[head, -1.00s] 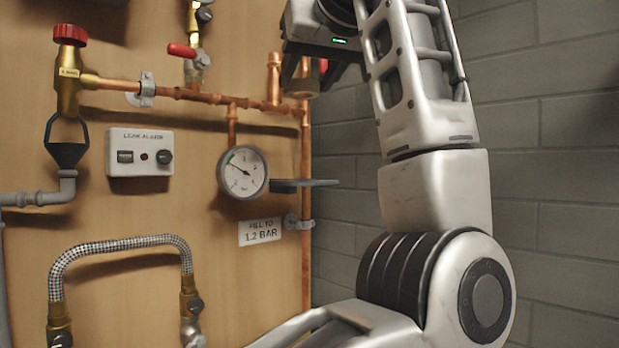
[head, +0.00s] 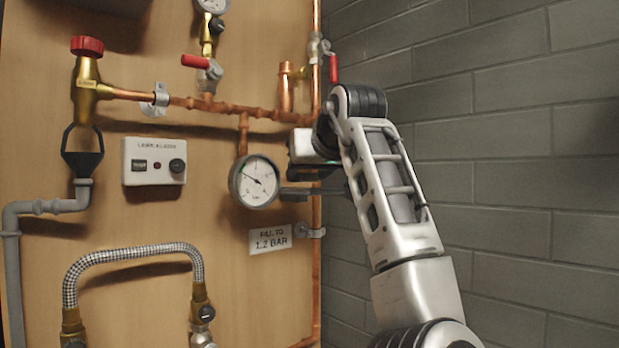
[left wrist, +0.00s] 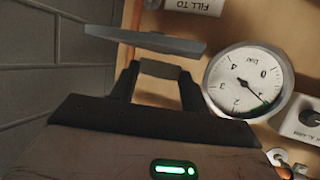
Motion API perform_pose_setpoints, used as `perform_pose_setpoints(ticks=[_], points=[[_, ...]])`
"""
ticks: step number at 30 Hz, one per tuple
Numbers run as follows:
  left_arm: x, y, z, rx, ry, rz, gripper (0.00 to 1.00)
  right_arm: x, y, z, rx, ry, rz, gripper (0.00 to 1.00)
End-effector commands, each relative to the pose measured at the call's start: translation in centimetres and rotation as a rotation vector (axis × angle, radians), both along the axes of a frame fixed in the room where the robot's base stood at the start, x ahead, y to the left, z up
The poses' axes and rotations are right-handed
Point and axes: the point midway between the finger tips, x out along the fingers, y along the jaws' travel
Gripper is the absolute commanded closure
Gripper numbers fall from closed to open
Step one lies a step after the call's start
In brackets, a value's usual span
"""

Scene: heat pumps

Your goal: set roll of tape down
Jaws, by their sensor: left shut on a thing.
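My left gripper (head: 304,172) is just above a small dark shelf (head: 296,193) beside the pressure gauge. In the left wrist view, my left gripper (left wrist: 158,78) is shut on a grey-brown band, the roll of tape (left wrist: 159,69), seen edge-on between the two dark fingers. The grey shelf (left wrist: 148,41) lies close beyond the fingertips there. In the head view the roll is hidden by the gripper and wrist. I cannot tell whether it touches the shelf. My right gripper is not in view.
The gauge (head: 254,182) sits close left of the gripper, with a vertical copper pipe (head: 317,262) behind it. A red-handled valve (head: 333,68) and copper stub (head: 286,95) are above. A label (head: 270,240) is below. A grey block wall (head: 520,150) bounds the right.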

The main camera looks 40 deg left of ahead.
Motion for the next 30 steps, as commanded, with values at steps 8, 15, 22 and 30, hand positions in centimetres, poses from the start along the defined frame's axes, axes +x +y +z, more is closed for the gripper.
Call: perform_pose_setpoints(ticks=[8,15,22,30], points=[[0.0,0.0,-1.0,0.001,0.000,0.000,0.75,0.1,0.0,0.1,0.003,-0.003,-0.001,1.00],[0.0,0.0,-1.2,0.000,0.000,0.000,0.45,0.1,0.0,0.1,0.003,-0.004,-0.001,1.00],[0.0,0.0,-1.2,0.000,0.001,0.000,0.45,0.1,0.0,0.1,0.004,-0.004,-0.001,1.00],[-1.2,-2.4,0.1,0.002,-0.002,-0.002,0.45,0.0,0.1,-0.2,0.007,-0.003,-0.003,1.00]])
